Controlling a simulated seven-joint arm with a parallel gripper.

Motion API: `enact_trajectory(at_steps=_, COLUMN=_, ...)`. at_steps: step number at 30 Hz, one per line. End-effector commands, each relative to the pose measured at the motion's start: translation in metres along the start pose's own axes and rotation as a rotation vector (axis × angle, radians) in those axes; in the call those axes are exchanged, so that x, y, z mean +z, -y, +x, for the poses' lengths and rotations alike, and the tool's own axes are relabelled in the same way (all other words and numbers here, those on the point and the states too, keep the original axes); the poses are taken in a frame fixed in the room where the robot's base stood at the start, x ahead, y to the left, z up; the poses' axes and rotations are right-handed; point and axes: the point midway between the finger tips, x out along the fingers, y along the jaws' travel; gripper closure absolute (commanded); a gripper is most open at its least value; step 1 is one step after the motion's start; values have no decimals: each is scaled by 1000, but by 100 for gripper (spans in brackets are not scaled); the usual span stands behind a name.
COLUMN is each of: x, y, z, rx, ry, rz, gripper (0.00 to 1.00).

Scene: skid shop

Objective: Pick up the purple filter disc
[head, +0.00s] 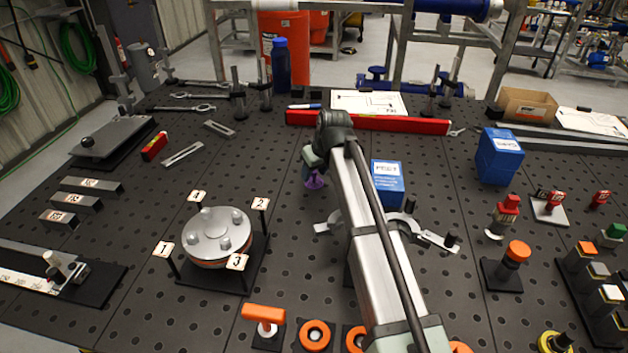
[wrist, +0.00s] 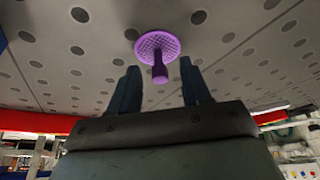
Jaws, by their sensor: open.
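The purple filter disc (wrist: 157,46) shows in the wrist view as a round mesh plate with a purple stem pointing toward my gripper (wrist: 160,68). My gripper is open, with one dark finger on each side of the stem. I cannot tell whether either finger touches it.
A blue box (head: 386,183) stands close to the right of my arm. A red bar (head: 420,124) lies behind. A round metal flange (head: 215,236) with numbered tags stands at front left. The perforated table (head: 270,160) is clear just left of the disc.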

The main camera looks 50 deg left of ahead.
Motion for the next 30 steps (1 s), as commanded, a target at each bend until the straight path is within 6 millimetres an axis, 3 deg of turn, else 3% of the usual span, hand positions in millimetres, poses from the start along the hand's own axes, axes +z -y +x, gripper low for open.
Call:
enact_trajectory(at_steps=3, x=0, y=0, z=11, rx=0, ry=-1, rz=0, gripper=52)
enact_trajectory(at_steps=10, x=0, y=0, z=12, rx=1, ry=-2, rz=1, gripper=52)
enact_trajectory(at_steps=25, x=0, y=0, z=12, rx=1, ry=-2, rz=1, gripper=99)
enact_trajectory(at_steps=30, x=0, y=0, z=12, rx=1, ry=-2, rz=1, gripper=100)
